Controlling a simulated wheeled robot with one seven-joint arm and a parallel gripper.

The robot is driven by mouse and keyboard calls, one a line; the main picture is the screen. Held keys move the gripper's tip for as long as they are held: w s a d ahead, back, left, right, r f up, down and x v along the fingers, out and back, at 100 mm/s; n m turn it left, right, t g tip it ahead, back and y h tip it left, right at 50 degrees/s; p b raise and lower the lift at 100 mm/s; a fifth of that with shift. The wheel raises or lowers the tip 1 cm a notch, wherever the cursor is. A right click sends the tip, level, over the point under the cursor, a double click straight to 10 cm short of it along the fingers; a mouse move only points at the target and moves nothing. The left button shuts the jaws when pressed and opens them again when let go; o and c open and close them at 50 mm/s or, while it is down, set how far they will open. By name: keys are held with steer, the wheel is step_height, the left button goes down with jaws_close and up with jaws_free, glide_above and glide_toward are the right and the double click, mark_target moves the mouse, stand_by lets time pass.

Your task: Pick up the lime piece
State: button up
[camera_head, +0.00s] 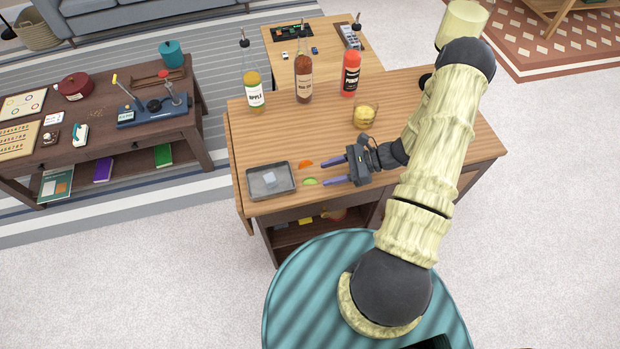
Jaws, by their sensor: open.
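The lime piece (310,181) is a small bright green slice lying on the wooden bar top, just right of a grey tray. My gripper (328,172) is open and empty, its two purple fingers pointing left. The lower fingertip is close to the lime piece, just to its right. The upper fingertip is near an orange slice (306,164). I cannot tell how high the fingers are above the wood.
The grey tray (251,184) holds a pale cube. An apple bottle (254,90), a brown bottle (303,80) and a red punch bottle (350,75) stand at the back. A glass with yellow contents (365,115) stands behind my gripper. The middle of the top is clear.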

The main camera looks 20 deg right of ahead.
mark_target(313, 178)
steer(key=p+x, duration=0.1)
steer(key=x, duration=0.3)
steer(key=shift+s+r, duration=0.1)
steer(key=shift+s, duration=0.1)
jaws_close()
stand_by(0.3)
